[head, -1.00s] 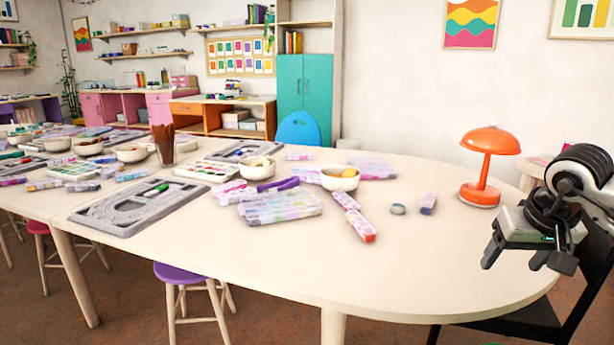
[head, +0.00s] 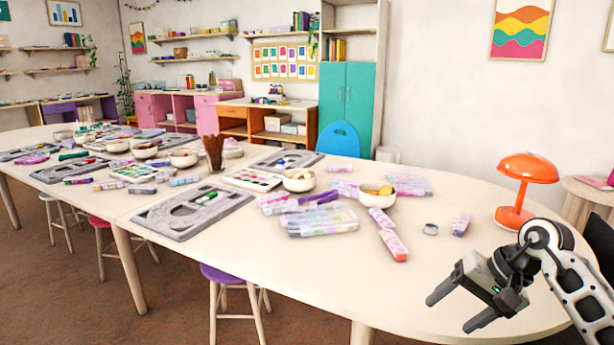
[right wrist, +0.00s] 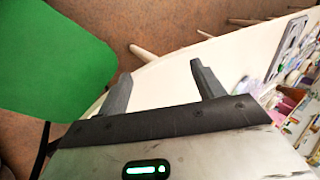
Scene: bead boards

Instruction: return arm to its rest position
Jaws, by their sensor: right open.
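My right gripper (head: 455,305) is open and empty in the head view. Its arm comes in from the right, and the gripper hangs over the front right part of the cream table (head: 400,300). In the right wrist view its two dark fingers (right wrist: 160,88) are spread apart with nothing between them. The table edge shows behind the fingers there. My left gripper is not in view.
An orange lamp (head: 526,185) stands at the table's right end. A clear bead case (head: 320,220), bowls (head: 377,194), a grey bead board (head: 190,212) and bead tubes lie left of my gripper. A green surface (right wrist: 50,55) shows in the right wrist view.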

